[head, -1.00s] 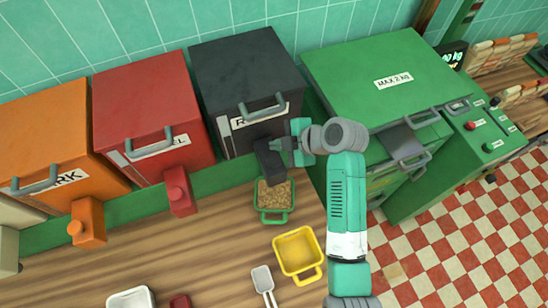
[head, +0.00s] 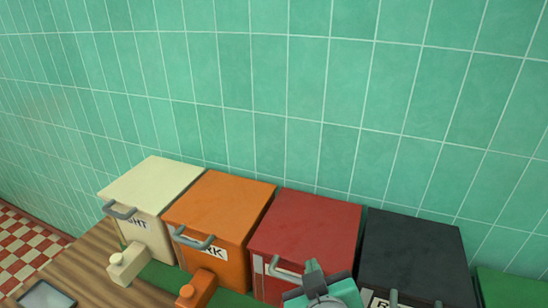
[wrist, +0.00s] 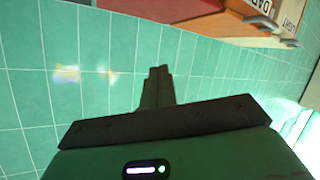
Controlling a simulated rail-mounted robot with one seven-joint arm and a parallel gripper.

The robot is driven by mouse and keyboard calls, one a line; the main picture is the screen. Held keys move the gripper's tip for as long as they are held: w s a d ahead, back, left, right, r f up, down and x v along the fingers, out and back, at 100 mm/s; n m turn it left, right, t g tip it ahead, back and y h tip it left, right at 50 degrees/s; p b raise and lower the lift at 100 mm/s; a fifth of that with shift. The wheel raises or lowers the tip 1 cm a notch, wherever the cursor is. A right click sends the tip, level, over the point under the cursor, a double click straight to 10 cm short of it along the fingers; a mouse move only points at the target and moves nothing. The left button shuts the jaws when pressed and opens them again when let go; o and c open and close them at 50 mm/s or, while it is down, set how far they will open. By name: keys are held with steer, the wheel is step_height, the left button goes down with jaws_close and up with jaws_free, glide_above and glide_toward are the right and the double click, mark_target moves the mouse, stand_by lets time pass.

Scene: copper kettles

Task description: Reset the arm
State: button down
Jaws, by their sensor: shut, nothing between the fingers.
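My gripper (head: 313,268) shows at the bottom edge of the head view, in front of the red box (head: 308,228). Its fingers point up and overlap the red box's lower right part in the picture. In the wrist view my gripper (wrist: 157,76) has its two dark fingers together with nothing between them. Green wall tiles (wrist: 90,60) fill most of the view beyond the fingertips. Most of my arm is out of the head view.
A cream box (head: 155,188), an orange box (head: 222,205) and a black box (head: 412,250) stand in the row with the red one against the tiled wall (head: 300,90). A bit of wooden counter (head: 85,262) shows at lower left.

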steer(key=s+a+r+m+t, duration=0.3)
steer(key=a+r, duration=0.6)
steer(key=r, duration=0.1)
steer(key=s+r+t+p, duration=0.2)
steer(key=s+r+t, duration=0.2)
steer(key=r, duration=0.8)
steer(key=s+r+m+t+p, duration=0.1)
steer(key=s+r+t, duration=0.3)
steer(key=r, duration=0.9)
steer(key=s+p, duration=0.1)
steer(key=s, duration=0.1)
steer(key=shift+s+a+y+p, duration=0.3)
steer(key=shift+s+y, duration=0.1)
